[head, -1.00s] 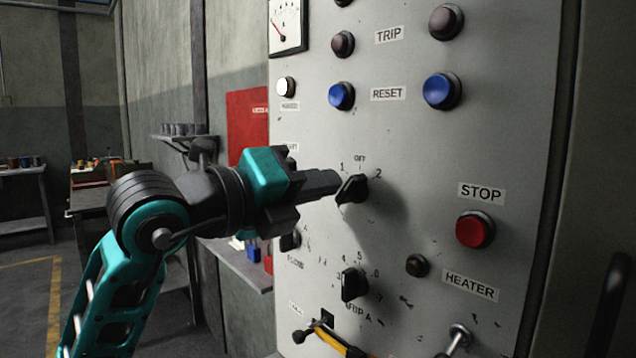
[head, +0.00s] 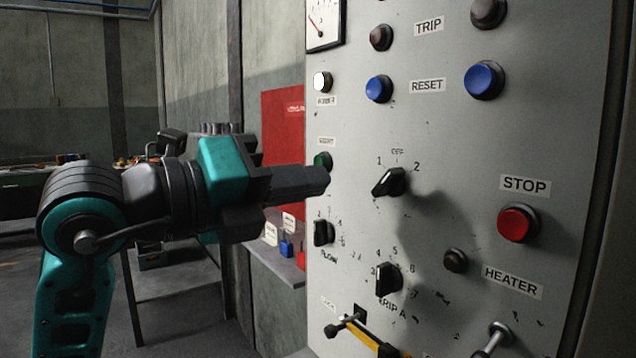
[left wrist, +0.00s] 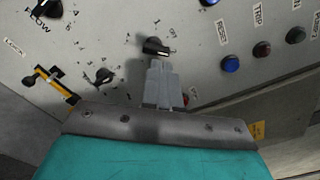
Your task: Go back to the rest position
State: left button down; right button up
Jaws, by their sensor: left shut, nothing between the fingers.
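My left gripper (head: 318,181) is shut and empty. In the head view its fingertips are left of the upper rotary knob (head: 389,182), apart from it, and in front of the panel's left part. The black knob is marked OFF, 1 and 2 and is turned obliquely. The control panel (head: 450,130) fills the right side. In the left wrist view the shut fingers (left wrist: 163,70) point toward the panel, and their tips overlap the area just below the same knob (left wrist: 155,46). My right gripper does not show.
A shelf with small padlocks (head: 286,247) is behind my gripper.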

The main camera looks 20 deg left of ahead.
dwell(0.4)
pick_arm(q)
jog(key=s+d+f+g+h+p, duration=0.2)
jog(key=d+f+g+h, duration=0.4)
jog(key=h, duration=0.2)
jog(key=w+a+f+n+t+y+p, duration=0.1)
jog(key=w+a+f+n+t+y, duration=0.2)
jog(key=f+n, duration=0.4)
jog(key=a+f+n+t+y, duration=0.3)
jog(key=f+n+t+y, duration=0.15)
jog(key=n, duration=0.35)
jog(key=w+a+f+n+t+y+p, duration=0.1)
jog(key=w+a+f+n+t+y, duration=0.15)
jog(key=f+n+t+y, duration=0.35)
jog(key=s+f+n+g+y, duration=0.1)
jog(key=s+f+n+g, duration=0.4)
jog(key=f, duration=0.8)
jog(key=s+f+n+g+y, duration=0.2)
jog(key=s+f+n+g, duration=0.3)
jog(key=s+f, duration=0.4)
notch_tip(320, 180, down, 6)
jog(key=shift+s+a+r+g+p, duration=0.2)
jog(key=shift+s+a+g+p, duration=0.2)
jog(key=shift+a+g+p, duration=0.05)
jog(key=shift+y, duration=0.25)
